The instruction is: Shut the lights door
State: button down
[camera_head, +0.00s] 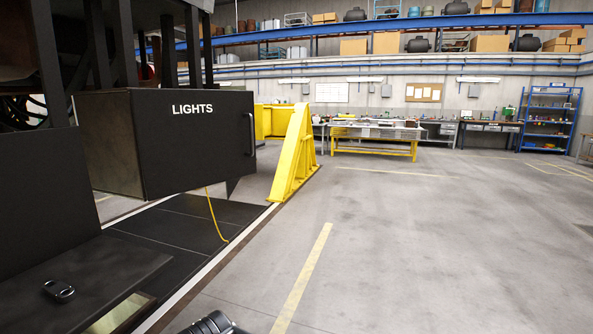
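The lights door (195,135) is a dark panel with white "LIGHTS" lettering, on the front of a dark box under the railcar at the left. A vertical handle (252,134) is at its right edge. The left side wall of the box (108,145) also shows. I cannot tell from this angle whether the door is fully closed or ajar. My gripper's fingers are not in view. Only a dark ridged part, perhaps of my arm, shows at the bottom edge, well below the door and apart from it.
A yellow stand (294,155) rises just right of the box. A yellow cable (214,215) hangs below the box to the dark floor plates. A black surface (85,280) is at lower left. A yellow bench (375,140) stands farther back. Open concrete floor lies to the right.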

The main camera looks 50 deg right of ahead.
aim_at(188, 139)
jog(key=z, duration=4.3)
jog(key=i, duration=0.1)
jog(key=u, duration=3)
jog(key=i, duration=0.7)
jog(key=u, duration=0.55)
jog(key=i, duration=0.5)
jog(key=u, duration=0.55)
